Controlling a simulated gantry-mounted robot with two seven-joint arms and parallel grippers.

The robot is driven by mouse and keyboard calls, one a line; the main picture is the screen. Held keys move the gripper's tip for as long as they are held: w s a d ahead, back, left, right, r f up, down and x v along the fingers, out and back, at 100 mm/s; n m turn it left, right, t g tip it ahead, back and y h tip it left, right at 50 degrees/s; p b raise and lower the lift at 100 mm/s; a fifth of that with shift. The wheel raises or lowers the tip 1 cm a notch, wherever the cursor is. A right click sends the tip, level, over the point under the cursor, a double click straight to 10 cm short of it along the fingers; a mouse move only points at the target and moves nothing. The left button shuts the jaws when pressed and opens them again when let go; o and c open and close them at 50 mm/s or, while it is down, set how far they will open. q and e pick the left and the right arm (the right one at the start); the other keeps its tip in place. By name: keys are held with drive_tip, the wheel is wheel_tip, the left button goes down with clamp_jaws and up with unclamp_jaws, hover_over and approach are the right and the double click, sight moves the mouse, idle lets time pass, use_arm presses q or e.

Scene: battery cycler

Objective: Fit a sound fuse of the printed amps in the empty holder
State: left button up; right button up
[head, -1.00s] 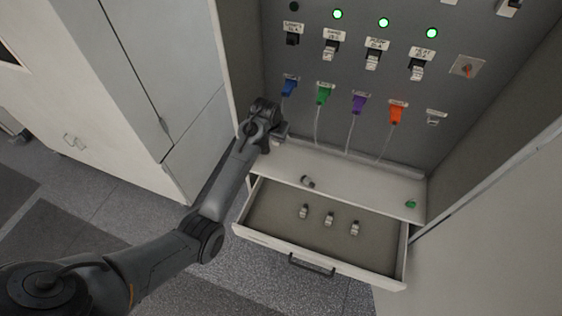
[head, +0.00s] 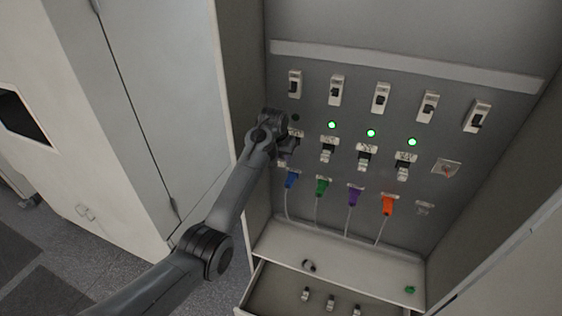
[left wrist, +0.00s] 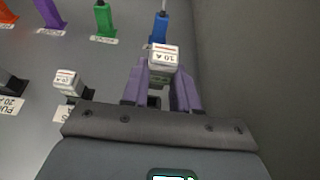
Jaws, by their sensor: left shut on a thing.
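My left gripper (head: 291,143) is in front of the leftmost column of the panel, above the blue plug (head: 291,179). In the left wrist view its purple fingers (left wrist: 163,78) are shut on a pale fuse (left wrist: 165,56) with a red stripe and a printed "10 A". The leftmost holder and its label are mostly hidden behind my gripper in the head view. I cannot tell whether the fuse touches the holder. The lamp (head: 295,118) above that column is dark. The other holders in the row carry fuses, such as this one (head: 328,150). My right gripper is not in view.
The open drawer (head: 254,291) holds three fuses (head: 331,302). The cabinet's left wall (head: 240,80) is close to my arm. Green, purple (head: 355,196) and orange plugs hang below.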

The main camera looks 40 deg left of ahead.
use_arm(q)
drive_tip(key=shift+w+a, duration=0.25)
drive_tip(key=shift+w, duration=0.45)
drive_tip(key=shift+w+a, duration=0.25)
drive_tip(key=shift+w, duration=0.5)
drive_tip(key=shift+w+a, duration=0.25)
drive_tip(key=shift+w, duration=0.45)
drive_tip(key=shift+s+d, duration=0.35)
drive_tip(key=shift+s, duration=0.6)
drive_tip(key=shift+s+d, duration=0.3)
drive_tip(key=shift+s, duration=0.6)
idle(4.0)
